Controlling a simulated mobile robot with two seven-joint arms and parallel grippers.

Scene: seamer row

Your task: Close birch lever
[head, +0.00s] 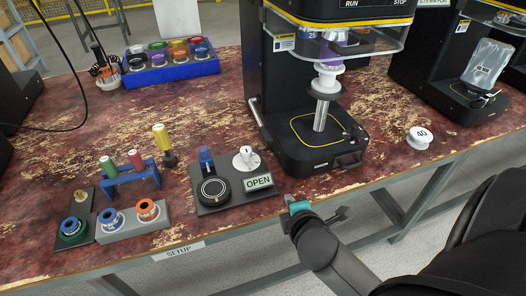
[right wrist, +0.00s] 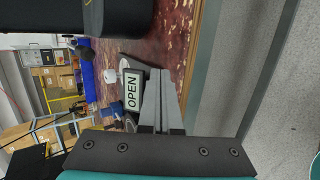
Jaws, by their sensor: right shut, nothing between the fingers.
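No part in view carries a readable birch label, so I cannot tell which lever is the birch one. A black seamer (head: 262,80) stands at the back centre, with a silver post and a low base tray (head: 310,150). In front of it on the table a dark plate (head: 235,200) carries a black round dial, a blue piece, a white knob (head: 246,158) and an OPEN sign (head: 258,182). The sign also shows sideways in the right wrist view (right wrist: 132,91). My right gripper (head: 290,199) is shut and empty at the table's front edge, right of the sign. My left gripper is out of view.
A blue rack (head: 172,74) of coloured spools stands at the back left. Colour-handled tools on a blue stand (head: 132,178) and ringed parts on a grey block (head: 130,226) sit at the front left. A white spool (head: 419,138) lies right of the seamer. Another seamer (head: 440,60) stands at right.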

